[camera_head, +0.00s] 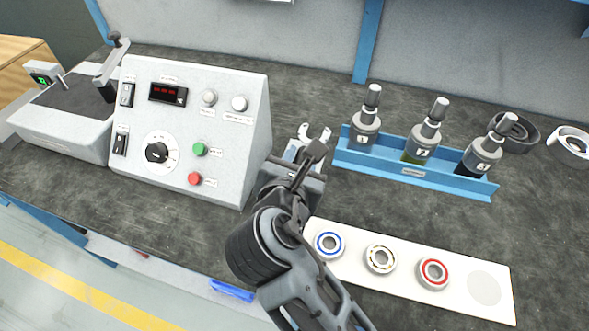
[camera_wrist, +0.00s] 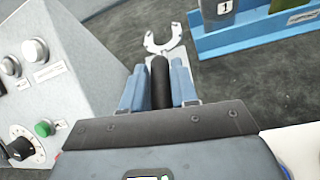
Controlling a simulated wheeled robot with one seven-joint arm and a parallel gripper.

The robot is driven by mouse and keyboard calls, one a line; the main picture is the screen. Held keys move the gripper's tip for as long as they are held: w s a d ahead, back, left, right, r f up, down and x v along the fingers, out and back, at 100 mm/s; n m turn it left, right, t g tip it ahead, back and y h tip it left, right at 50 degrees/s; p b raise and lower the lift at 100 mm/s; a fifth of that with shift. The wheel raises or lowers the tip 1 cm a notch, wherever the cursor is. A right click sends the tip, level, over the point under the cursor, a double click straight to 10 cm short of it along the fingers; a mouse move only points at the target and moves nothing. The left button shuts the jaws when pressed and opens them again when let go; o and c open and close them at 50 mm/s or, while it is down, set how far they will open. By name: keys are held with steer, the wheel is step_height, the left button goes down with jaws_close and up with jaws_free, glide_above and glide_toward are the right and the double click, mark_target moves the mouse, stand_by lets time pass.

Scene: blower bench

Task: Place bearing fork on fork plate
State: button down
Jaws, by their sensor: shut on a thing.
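The bearing fork (camera_wrist: 165,45) has a silver, open-ended two-pronged head and a black handle. In the wrist view, my gripper (camera_wrist: 160,76) is shut on the handle, with a finger on each side and the prongs pointing away from me. In the head view, my gripper (camera_head: 303,157) is right of the grey control box, and the fork's prongs (camera_head: 325,132) show just beyond it. My wrist and arm hide part of the handle. Whether the fork touches the bench cannot be told. I cannot pick out a fork plate with certainty.
The control box (camera_head: 190,130) stands close left. A blue rack (camera_head: 415,172) with three numbered bottles is right. A white strip (camera_head: 440,302) holds three bearings and a grey circle, in front. Bare bench lies behind the prongs.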

steer(key=shift+w+a+f, duration=0.25)
steer(key=shift+w+f, duration=0.1)
steer(key=shift+w, duration=0.15)
steer(key=shift+w+a+f, duration=0.2)
steer(key=shift+w+f, duration=0.1)
steer(key=shift+w, duration=0.15)
steer(key=shift+f, duration=1.9)
steer(key=shift+f, duration=0.1)
steer(key=c, duration=0.9)
jaws_free()
steer(key=shift+o, duration=0.2)
steer(key=v, duration=1.2)
